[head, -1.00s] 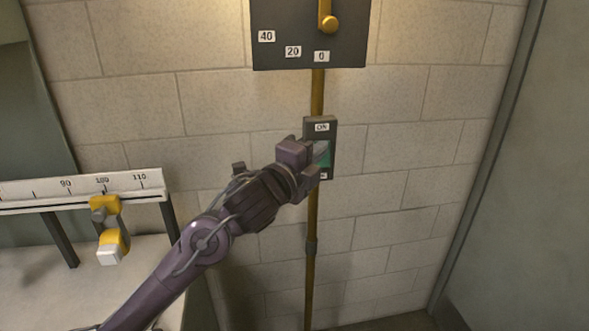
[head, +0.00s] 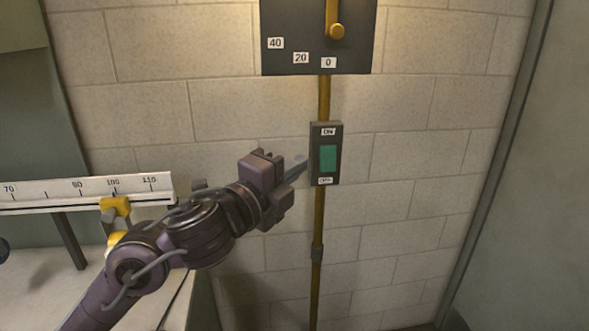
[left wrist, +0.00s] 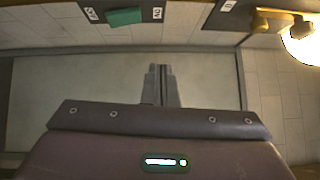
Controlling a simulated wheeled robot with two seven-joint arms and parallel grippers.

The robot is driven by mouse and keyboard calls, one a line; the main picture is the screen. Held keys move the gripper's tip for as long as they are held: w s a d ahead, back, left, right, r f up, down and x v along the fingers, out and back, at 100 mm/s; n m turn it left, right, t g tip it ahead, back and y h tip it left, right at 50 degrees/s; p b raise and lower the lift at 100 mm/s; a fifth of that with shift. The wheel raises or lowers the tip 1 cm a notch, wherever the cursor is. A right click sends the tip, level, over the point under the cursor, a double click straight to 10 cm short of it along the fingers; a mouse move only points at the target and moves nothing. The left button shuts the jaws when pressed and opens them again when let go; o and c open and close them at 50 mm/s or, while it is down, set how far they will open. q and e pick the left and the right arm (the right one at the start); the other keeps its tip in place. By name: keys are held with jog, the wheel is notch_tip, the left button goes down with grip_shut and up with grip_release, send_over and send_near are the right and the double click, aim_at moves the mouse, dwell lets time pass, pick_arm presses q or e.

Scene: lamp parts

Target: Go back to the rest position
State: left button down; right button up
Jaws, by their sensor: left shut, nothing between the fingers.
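My left gripper (head: 298,166) is shut and empty in the head view, just left of the wall switch. It also shows in the left wrist view (left wrist: 161,70), with its two fingers together. The switch (head: 327,155) is a dark box with a green rocker and labels above and below it, the upper one reading ON. It is fully visible, and I see a gap between it and the fingers. In the left wrist view the switch (left wrist: 122,16) is at the top edge. My right gripper is not in view.
A white scale (head: 60,192) with a yellow slider (head: 115,206) is at the left. A grey door-like panel (head: 540,200) stands at the right.

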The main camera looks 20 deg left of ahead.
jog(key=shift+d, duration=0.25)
